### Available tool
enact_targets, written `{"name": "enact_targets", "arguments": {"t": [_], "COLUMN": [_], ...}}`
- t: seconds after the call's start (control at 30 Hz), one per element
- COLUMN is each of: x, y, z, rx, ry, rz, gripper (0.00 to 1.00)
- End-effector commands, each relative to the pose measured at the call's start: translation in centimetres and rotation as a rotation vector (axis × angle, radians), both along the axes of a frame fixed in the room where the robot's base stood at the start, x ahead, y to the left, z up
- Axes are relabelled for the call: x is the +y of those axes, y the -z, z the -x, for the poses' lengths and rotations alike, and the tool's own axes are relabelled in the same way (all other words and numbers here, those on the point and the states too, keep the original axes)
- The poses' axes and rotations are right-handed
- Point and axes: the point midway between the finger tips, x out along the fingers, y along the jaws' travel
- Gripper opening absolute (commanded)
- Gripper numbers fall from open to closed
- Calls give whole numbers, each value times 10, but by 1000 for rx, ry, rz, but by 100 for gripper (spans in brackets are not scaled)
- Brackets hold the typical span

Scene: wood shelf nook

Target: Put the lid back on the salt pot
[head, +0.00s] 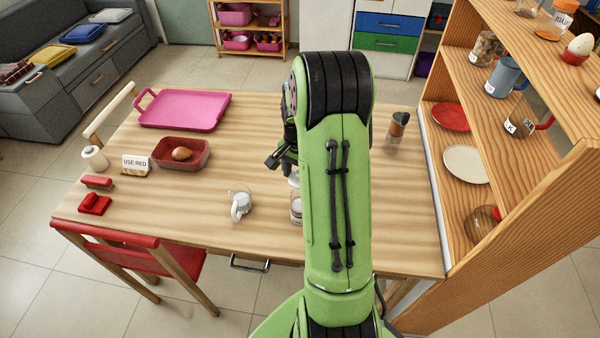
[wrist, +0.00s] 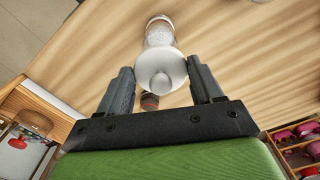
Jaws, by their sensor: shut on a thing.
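My gripper (wrist: 161,66) is shut on a white round lid (wrist: 164,66) with a knob, between its fingers in the wrist view. A small clear pot with white contents (wrist: 159,32) stands just beyond the lid, partly covered by it. I cannot tell whether lid and pot touch. In the head view the pot (head: 296,210) shows at the left edge of my green arm, mostly hidden, and a sliver of the white lid (head: 293,180) shows above it. My gripper (head: 287,160) is largely hidden by the arm there. The pot's label is not readable.
A glass vessel with a white part (head: 240,204) stands left of the pot. A red tray (head: 200,163), a "USE RED" card (head: 136,165) and a pink tray (head: 184,110) lie further left. A grinder (head: 397,131) and a wooden shelf (head: 447,200) are on the right.

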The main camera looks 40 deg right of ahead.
Motion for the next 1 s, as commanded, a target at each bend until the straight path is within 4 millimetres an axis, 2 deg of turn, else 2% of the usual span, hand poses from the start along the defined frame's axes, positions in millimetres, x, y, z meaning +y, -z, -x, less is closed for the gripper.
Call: {"name": "enact_targets", "arguments": {"t": [0.5,1.0], "x": [0,0], "y": [59,61], "z": [0,0], "rx": [1,0], "ry": [0,0], "rz": [-2,-1], "gripper": [37,37]}}
